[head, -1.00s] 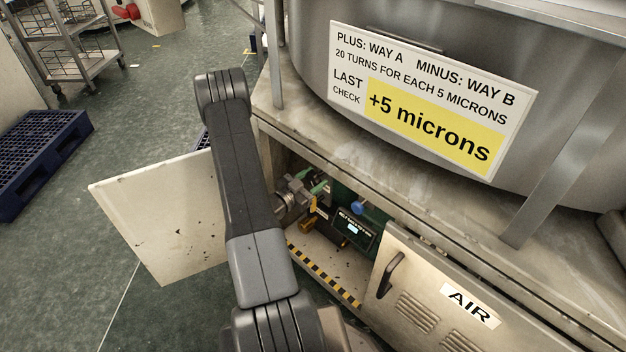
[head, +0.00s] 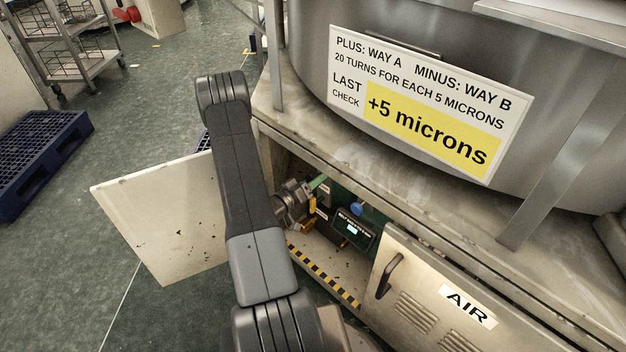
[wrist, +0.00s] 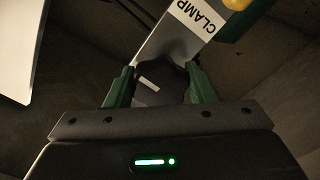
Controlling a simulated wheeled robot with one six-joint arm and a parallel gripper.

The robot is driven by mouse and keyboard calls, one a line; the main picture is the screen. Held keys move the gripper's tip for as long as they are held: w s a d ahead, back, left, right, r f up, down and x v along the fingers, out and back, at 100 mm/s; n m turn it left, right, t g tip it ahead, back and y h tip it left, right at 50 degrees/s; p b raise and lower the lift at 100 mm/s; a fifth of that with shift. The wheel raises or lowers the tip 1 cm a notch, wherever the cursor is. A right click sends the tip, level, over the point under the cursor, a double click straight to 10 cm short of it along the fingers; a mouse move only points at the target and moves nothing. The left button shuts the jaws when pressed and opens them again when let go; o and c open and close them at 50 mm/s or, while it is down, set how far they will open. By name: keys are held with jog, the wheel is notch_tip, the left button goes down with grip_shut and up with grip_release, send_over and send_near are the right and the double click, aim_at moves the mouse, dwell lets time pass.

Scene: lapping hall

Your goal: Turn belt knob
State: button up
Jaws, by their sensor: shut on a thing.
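In the wrist view, a dark faceted knob (wrist: 160,84) with a short white line on its face sits between the two green fingers of my gripper (wrist: 160,88). The fingers are shut on it, one on each side. A grey plate labelled CLAMP (wrist: 196,20) lies just beyond the knob. In the head view, my gripper (head: 317,183) reaches into the open cabinet (head: 312,262); the knob itself cannot be made out there. A sign (head: 428,100) above reads plus way A, minus way B, 20 turns for each 5 microns, last check +5 microns.
In the cabinet are a blue knob (head: 357,208), a small lit display (head: 353,230) whose figures are unreadable, and a yellow part (head: 308,225). The open white door (head: 165,220) stands left of my arm. A closed AIR door (head: 440,295) is at right.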

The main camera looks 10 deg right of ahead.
jog(key=n+p, duration=0.1)
jog(key=n, duration=0.5)
jog(key=shift+n, duration=0.3)
dwell(0.4)
jog(key=o, duration=1)
jog(key=shift+a, duration=0.1)
jog(key=p+v, duration=0.2)
jog(key=v, duration=1.1)
jog(key=shift+s+a+p, duration=0.25)
jog(key=shift+p, duration=0.1)
jog(key=shift+d, duration=0.1)
jog(key=b+x, duration=0.2)
jog(key=x, duration=1.1)
jog(key=shift+w+d, duration=0.25)
jog(key=shift+d, duration=0.05)
